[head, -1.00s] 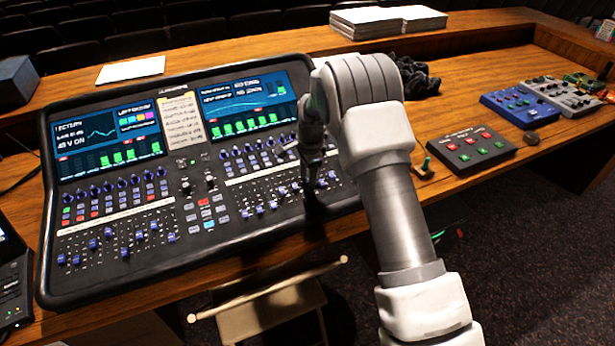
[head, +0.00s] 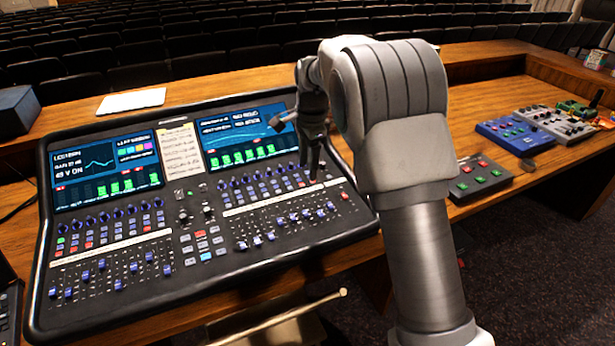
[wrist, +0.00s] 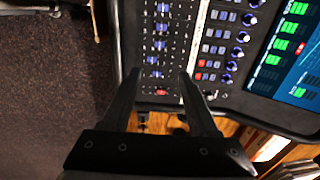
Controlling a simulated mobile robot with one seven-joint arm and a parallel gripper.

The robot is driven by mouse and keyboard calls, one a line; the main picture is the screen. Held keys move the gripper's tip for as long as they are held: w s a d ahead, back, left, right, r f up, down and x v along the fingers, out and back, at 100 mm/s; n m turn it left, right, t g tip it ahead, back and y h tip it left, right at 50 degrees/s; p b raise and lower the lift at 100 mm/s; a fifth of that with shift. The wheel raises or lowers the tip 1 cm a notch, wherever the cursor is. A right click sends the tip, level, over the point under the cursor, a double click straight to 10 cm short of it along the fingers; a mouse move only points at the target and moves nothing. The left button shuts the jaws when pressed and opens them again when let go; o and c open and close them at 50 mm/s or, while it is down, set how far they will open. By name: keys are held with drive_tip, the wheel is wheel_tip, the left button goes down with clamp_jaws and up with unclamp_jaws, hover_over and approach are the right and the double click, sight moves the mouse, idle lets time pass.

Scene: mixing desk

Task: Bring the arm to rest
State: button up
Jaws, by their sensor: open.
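My gripper (head: 312,165) hangs at the end of my bent arm over the right part of the mixing desk (head: 215,262), its fingers pointing down. In the wrist view my gripper (wrist: 158,75) shows two dark fingers spread apart with nothing between them. Below them lie blue faders (wrist: 157,45) and a row of knobs (wrist: 240,36) of the desk. The gap between the fingertips and the panel is hard to judge. My arm hides part of the table to the right of the desk.
A button box (head: 478,178), a blue pedal (head: 515,136) and a grey pedal (head: 556,124) lie on the wooden table at right. A white sheet (head: 131,101) lies behind the desk, a dark blue box (head: 20,110) at far left. A stool (head: 275,325) stands in front.

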drive_tip(key=shift+r, duration=0.35)
drive_tip(key=s+d+r+n+t, duration=0.1)
drive_tip(key=s+d+r+n, duration=0.25)
drive_tip(key=s+r, duration=0.4)
drive_tip(key=s+d+r+n+t, duration=0.1)
drive_tip(key=s+d+r+n, duration=0.25)
drive_tip(key=s+r, duration=0.4)
drive_tip(key=s+d+f+n+t, duration=0.1)
drive_tip(key=s+d+f+n, duration=0.1)
drive_tip(key=s, duration=0.8)
drive_tip(key=s+d+f+n+t, duration=0.1)
drive_tip(key=s+n, duration=0.3)
drive_tip(key=s, duration=0.6)
drive_tip(key=shift+s+d+f, duration=0.25)
drive_tip(key=shift+d+f, duration=0.35)
drive_tip(key=shift+d, duration=0.3)
